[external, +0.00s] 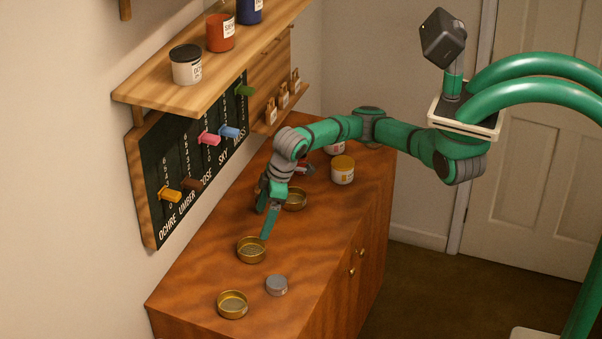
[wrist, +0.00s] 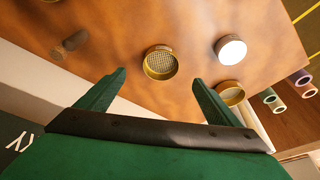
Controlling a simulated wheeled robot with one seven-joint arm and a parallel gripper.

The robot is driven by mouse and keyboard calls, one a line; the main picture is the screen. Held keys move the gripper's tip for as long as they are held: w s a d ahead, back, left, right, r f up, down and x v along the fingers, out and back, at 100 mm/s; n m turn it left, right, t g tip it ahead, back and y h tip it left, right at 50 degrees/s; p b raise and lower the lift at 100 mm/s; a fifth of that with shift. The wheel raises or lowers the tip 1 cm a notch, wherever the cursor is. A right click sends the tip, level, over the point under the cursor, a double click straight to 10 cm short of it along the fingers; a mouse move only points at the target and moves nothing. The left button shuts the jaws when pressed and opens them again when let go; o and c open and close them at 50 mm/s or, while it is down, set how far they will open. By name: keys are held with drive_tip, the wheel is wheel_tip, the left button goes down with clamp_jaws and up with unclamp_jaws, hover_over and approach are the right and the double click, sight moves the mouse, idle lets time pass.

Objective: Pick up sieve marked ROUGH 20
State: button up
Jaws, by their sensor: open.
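Three round brass sieves stand on the wooden table: one in the middle (external: 251,249), one at the near end (external: 232,304) and one farther back (external: 295,198), partly behind my arm. I cannot read ROUGH 20 on any of them. My gripper (external: 268,214) is open and empty, its fingers pointing down above the table, behind the middle sieve. In the wrist view a sieve with a visible coarse mesh (wrist: 160,62) lies just beyond and between my open fingertips (wrist: 158,78), not touching them. Another sieve (wrist: 230,93) is partly hidden by the right finger.
A grey lidded pot (external: 277,285) stands near the front sieve.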

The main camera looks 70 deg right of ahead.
sight(240, 256)
drive_tip(key=a+r+m+y, duration=0.5)
drive_tip(key=a+m+y, duration=0.2)
drive_tip(key=m, duration=0.2)
drive_tip(key=s+d+f+m+t, duration=0.1)
drive_tip(key=d+f+m+t, duration=0.1)
drive_tip(key=d+f+m, duration=0.2)
drive_tip(key=s+d+f+m+t+y, duration=0.1)
drive_tip(key=d+f+m, duration=0.3)
drive_tip(key=m, duration=0.7)
drive_tip(key=s+d+f+m+t, duration=0.1)
drive_tip(key=d+f+m+t, duration=0.2)
drive_tip(key=m, duration=0.4)
drive_tip(key=shift+d+f+m+y, duration=0.2)
drive_tip(key=shift+d+f, duration=0.25)
drive_tip(key=shift+f, duration=0.15)
drive_tip(key=shift+d+f+m+y, duration=0.1)
drive_tip(key=shift+d+f+m, duration=0.1)
drive_tip(key=shift+d+f, duration=0.3)
drive_tip(key=x, duration=0.5)
drive_tip(key=shift+a+f, duration=0.15)
drive_tip(key=shift+a, duration=0.1)
drive_tip(key=shift+r+x, duration=0.2)
drive_tip(key=shift+x, duration=2.55)
drive_tip(key=shift+a, duration=0.1)
